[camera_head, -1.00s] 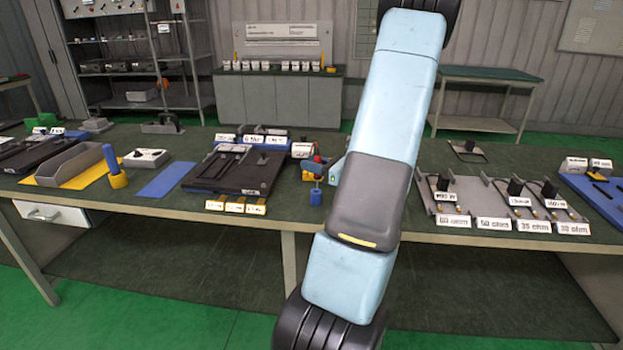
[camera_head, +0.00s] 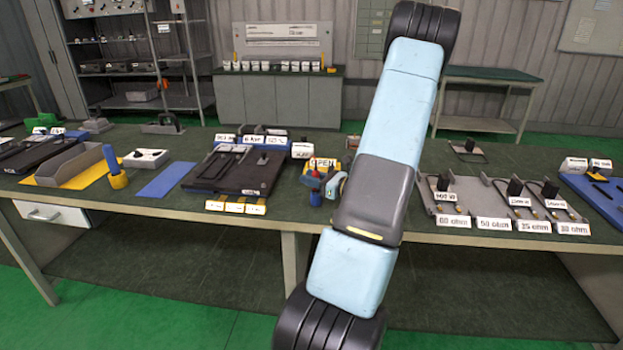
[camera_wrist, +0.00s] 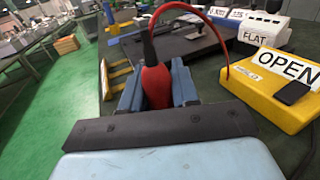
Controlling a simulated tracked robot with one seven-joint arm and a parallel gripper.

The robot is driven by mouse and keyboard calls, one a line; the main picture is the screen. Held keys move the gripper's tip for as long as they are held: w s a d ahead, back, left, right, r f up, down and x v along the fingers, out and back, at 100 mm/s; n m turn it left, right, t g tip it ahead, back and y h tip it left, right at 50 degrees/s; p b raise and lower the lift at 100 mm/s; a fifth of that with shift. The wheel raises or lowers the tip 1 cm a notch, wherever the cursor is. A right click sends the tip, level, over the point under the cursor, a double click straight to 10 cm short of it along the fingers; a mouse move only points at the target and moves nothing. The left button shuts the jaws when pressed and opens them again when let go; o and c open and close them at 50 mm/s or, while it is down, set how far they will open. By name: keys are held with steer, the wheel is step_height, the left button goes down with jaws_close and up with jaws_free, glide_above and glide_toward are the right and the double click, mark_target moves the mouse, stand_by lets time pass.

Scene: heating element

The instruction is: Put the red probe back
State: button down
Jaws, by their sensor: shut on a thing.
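The red probe (camera_wrist: 157,84) is between the blue fingers of my gripper (camera_wrist: 156,88) in the wrist view. The gripper is shut on it. A dark cable end leaves the probe's top, and a red cable arcs right to the yellow box labelled OPEN (camera_wrist: 277,97). In the head view my gripper (camera_head: 318,182) is low over the table, just above or at a small blue cylinder (camera_head: 316,199). The probe's tip is hidden, and I cannot tell whether it is inside the cylinder.
A black board (camera_head: 235,172) with yellow tags at its front edge lies left of the gripper. A grey rack with ohm labels (camera_head: 492,223) stands to the right. A white block labelled FLAT (camera_wrist: 262,32) is behind the yellow box. The table's front edge is close.

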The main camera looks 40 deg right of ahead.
steer(key=shift+f, duration=0.1)
steer(key=c, duration=0.8)
jaws_free()
steer(key=shift+c, duration=0.2)
